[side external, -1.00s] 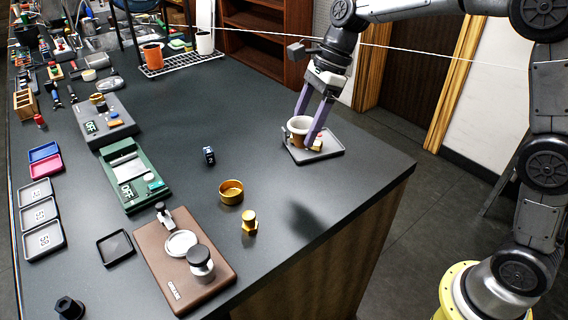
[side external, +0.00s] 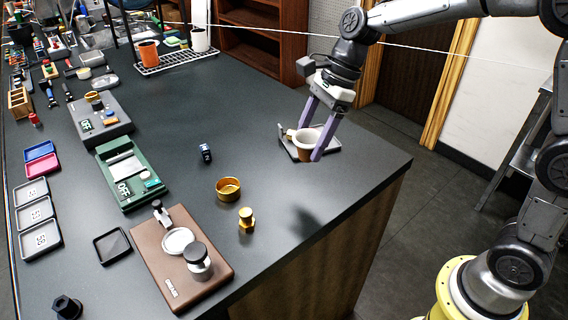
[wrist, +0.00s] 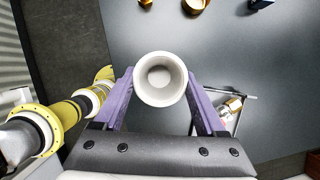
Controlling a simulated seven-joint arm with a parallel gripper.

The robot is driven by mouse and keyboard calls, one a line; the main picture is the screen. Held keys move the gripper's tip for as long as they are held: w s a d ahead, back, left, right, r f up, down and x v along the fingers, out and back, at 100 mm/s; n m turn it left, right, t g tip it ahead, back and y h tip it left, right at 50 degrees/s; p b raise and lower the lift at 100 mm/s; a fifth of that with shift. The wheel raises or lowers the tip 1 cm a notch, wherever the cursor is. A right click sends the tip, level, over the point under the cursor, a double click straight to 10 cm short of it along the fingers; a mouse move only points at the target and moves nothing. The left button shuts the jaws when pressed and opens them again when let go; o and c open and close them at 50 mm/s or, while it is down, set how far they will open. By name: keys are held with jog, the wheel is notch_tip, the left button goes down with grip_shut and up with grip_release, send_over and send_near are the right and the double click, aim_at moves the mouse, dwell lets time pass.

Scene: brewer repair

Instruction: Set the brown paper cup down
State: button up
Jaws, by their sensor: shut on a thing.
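The brown paper cup (side external: 304,146) is upright between the purple fingers of my gripper (side external: 312,140). My gripper is shut on it, and the cup's open white inside (wrist: 160,78) faces the wrist camera. In the side view the cup overlaps the front of a dark grey tray (side external: 331,151) near the table's right edge. In the wrist view the tray (wrist: 243,110) lies to the right, clear of the cup. I cannot tell whether the cup's base touches the table.
A gold ring (side external: 228,189), a gold hex piece (side external: 246,220) and a small dark block (side external: 206,152) stand on the dark table. A brown brewer base (side external: 190,270) is at the front. The table between the cup and these pieces is clear.

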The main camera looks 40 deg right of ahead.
jog(key=w+f, duration=0.2)
jog(key=w+a+f, duration=0.1)
jog(key=w+f, duration=0.3)
jog(key=shift+a+f, duration=0.1)
jog(key=shift+a, duration=0.15)
jog(key=shift+w+f, duration=0.15)
jog(key=shift+f, duration=1.55)
jog(key=shift+f, duration=0.15)
jog(key=o, duration=1.2)
jog(key=shift+o, duration=0.2)
jog(key=v, duration=1.2)
jog(key=shift+r, duration=0.2)
